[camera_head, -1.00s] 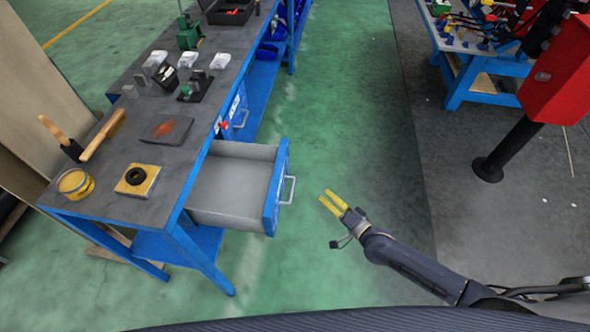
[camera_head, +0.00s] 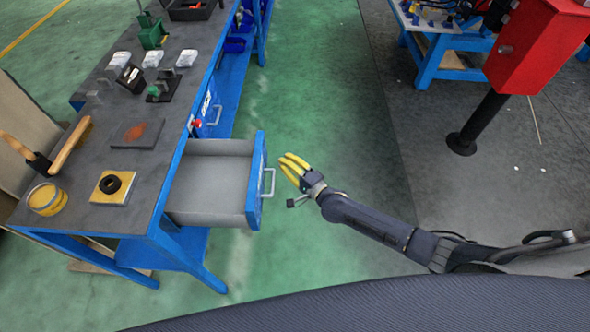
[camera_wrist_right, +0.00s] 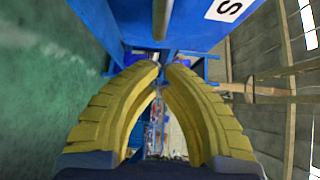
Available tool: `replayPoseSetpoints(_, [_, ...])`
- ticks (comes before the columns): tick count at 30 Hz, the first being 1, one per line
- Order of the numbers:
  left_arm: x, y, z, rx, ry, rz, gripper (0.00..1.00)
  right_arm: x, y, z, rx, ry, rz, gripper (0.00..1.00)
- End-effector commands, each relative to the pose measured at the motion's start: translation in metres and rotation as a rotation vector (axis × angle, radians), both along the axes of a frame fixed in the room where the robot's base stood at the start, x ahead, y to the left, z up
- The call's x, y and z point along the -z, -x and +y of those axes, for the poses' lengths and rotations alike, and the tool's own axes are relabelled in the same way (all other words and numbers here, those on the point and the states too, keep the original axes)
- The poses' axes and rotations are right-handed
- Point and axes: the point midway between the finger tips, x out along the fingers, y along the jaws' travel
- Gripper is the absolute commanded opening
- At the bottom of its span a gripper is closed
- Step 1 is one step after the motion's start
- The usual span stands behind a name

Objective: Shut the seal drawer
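A drawer with a blue front (camera_head: 256,180) and grey inside stands pulled out of the workbench on its right side. It looks empty. Its metal handle (camera_head: 269,183) faces right, towards my right gripper. My right gripper (camera_head: 284,161) has yellow fingers and is just right of the handle, apart from it. In the right wrist view the fingertips (camera_wrist_right: 163,68) are slightly apart with nothing between them. A blue panel with a white label (camera_wrist_right: 229,9), showing a letter S, and a metal bar (camera_wrist_right: 160,20) lie ahead of them. My left gripper is not in view.
The blue-framed workbench (camera_head: 95,215) carries a brush (camera_head: 70,145), a yellow tin (camera_head: 47,199), a yellow plate with a black ring (camera_head: 112,186) and several other items. Another blue drawer (camera_head: 208,112) is shut farther back. A red box on a post (camera_head: 530,50) stands right. Green floor between is clear.

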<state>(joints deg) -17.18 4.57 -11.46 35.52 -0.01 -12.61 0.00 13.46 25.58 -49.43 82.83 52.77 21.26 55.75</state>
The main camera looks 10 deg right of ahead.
Motion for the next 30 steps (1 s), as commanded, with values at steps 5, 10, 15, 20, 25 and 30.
replayPoseSetpoints(5, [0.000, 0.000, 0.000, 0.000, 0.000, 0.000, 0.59, 0.000, -0.005, 0.022, 0.001, -0.003, 0.002, 0.00])
replayPoseSetpoints(10, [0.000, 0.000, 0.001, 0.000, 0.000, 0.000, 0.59, 0.000, -0.008, 0.033, 0.000, 0.001, 0.000, 0.00])
replayPoseSetpoints(15, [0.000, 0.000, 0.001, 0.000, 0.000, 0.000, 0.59, 0.000, -0.009, 0.039, 0.000, 0.000, 0.000, 0.00])
replayPoseSetpoints(20, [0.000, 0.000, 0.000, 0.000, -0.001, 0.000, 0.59, 0.000, -0.010, 0.039, 0.000, 0.001, -0.001, 0.00])
replayPoseSetpoints(25, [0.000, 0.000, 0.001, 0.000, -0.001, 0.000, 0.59, 0.000, -0.009, 0.039, 0.000, 0.001, -0.001, 0.00])
replayPoseSetpoints(30, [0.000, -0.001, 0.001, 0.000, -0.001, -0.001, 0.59, 0.000, -0.010, 0.039, 0.012, -0.001, 0.001, 0.00])
